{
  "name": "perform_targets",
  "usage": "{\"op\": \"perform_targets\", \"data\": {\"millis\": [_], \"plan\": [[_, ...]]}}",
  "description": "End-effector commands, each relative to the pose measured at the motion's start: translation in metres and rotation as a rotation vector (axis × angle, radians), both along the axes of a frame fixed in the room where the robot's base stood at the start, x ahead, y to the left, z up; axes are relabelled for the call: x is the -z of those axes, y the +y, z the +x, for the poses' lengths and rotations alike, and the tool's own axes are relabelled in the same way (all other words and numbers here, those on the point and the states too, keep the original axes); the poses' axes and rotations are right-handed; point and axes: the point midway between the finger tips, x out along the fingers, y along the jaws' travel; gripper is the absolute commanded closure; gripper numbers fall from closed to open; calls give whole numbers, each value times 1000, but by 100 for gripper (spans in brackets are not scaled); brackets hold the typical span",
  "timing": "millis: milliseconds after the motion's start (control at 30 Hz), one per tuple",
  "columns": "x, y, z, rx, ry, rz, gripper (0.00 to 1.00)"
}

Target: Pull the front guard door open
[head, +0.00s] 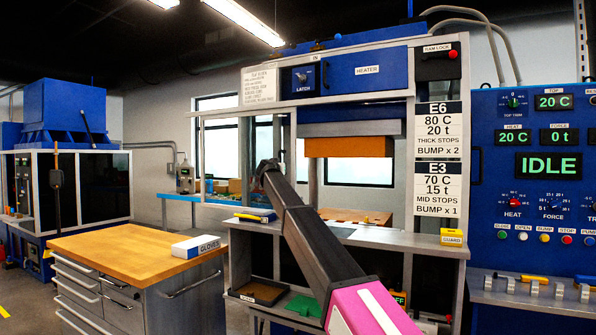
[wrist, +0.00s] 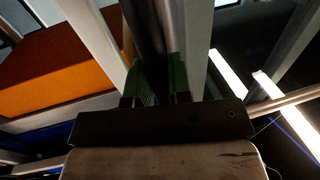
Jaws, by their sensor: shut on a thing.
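The front guard door (head: 293,135) is a clear panel in a light metal frame on the press. It stands to the left, reaching past the press's left side, and the right part of the press opening is uncovered. Its dark upright handle (head: 277,135) is on the door's right part. My gripper (head: 266,168) is at the handle, partly hidden by my own arm. In the wrist view, my gripper's green fingertips (wrist: 160,85) are shut on the dark handle bar (wrist: 150,30), one on each side.
An orange block (head: 348,147) sits under the upper platen inside the press. A wood-topped cabinet (head: 130,243) with a gloves box (head: 197,247) stands at the left front. The control panel (head: 535,180) reads IDLE on the right. A yellow guard tag (head: 452,237) is on the press ledge.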

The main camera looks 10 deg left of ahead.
Motion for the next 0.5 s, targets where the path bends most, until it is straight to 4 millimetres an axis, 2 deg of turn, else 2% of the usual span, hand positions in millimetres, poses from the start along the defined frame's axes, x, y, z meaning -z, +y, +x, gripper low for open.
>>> {"op": "perform_targets", "data": {"millis": [33,200,333,500], "plan": [[0,17,7,-3,1,0,100],[0,45,16,-2,1,1,100],[0,58,19,-1,1,0,100],[0,64,21,0,1,0,100]]}}
